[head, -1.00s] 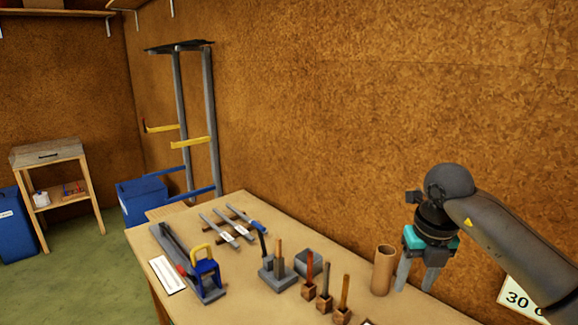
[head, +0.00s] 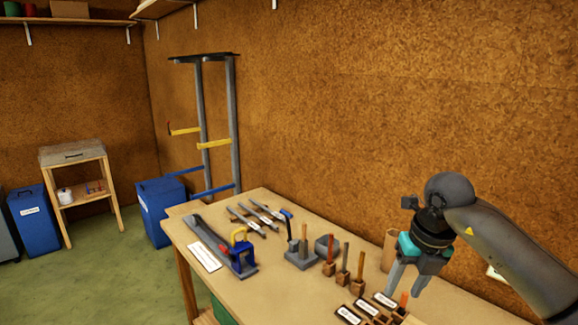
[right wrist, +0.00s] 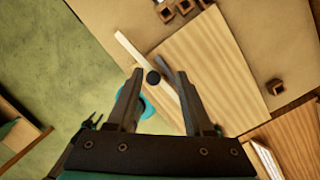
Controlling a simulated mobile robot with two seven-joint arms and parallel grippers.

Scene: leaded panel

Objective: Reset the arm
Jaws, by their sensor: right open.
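My right gripper (head: 408,278) is raised over the right part of the workbench (head: 250,292) in the head view, in front of a brown cylinder (head: 389,246). Its two fingers are apart with nothing between them that it holds. In the right wrist view the open gripper (right wrist: 158,72) points down over a wooden board (right wrist: 215,65) lying on the bench. A pale strip (right wrist: 135,55) lies along the board's edge, and a small dark round thing (right wrist: 153,77) shows between the fingers. My left gripper is not in view.
On the bench stand a blue and yellow tool (head: 241,254), several bar-like tools (head: 265,212), a grey block holder (head: 300,258) and small wooden blocks with upright handles (head: 343,275). Blue bins (head: 160,208) and a small stand (head: 75,157) are at the left. Green floor is clear there.

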